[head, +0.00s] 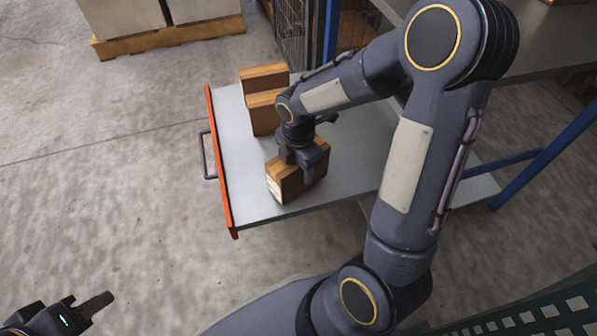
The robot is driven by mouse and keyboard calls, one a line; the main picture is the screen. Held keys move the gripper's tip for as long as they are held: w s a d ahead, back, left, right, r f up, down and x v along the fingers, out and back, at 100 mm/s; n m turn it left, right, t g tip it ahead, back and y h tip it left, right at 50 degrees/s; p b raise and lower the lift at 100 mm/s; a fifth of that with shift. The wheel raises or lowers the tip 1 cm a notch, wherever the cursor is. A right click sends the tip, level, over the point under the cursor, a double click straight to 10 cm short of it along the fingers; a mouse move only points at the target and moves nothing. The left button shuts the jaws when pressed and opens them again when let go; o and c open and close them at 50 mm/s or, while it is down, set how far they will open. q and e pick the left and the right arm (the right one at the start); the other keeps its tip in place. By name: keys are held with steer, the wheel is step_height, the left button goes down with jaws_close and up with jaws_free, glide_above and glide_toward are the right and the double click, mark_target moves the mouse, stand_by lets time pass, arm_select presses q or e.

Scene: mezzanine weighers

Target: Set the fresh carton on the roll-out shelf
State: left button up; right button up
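The roll-out shelf (240,150) is a pale grey drawer, pulled out, with an orange front edge and a handle at its left. A brown carton (288,187) with a pale label on its left face is under my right gripper (303,167), at the shelf's near side. One finger lies against the carton's near face; the far finger is hidden. The gripper looks shut on it. I cannot tell whether the carton touches the shelf. My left gripper (95,305) is in the bottom left corner, partly cut off, away from the shelf; only one finger shows clearly.
Two similar cartons, a far one (262,74) and a nearer one (264,113), stand on the shelf beyond the held carton. Blue rack posts (331,35) and a grey upper deck (545,45) are at the right. Large boxes stand on a pallet (170,38). Bare shelf shows between cartons and front edge.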

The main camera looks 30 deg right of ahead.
steer(key=shift+f, duration=0.65)
steer(key=shift+f, duration=0.15)
steer(key=o, duration=1.3)
step_height(320, 180, up, 12)
steer(key=p, duration=0.5)
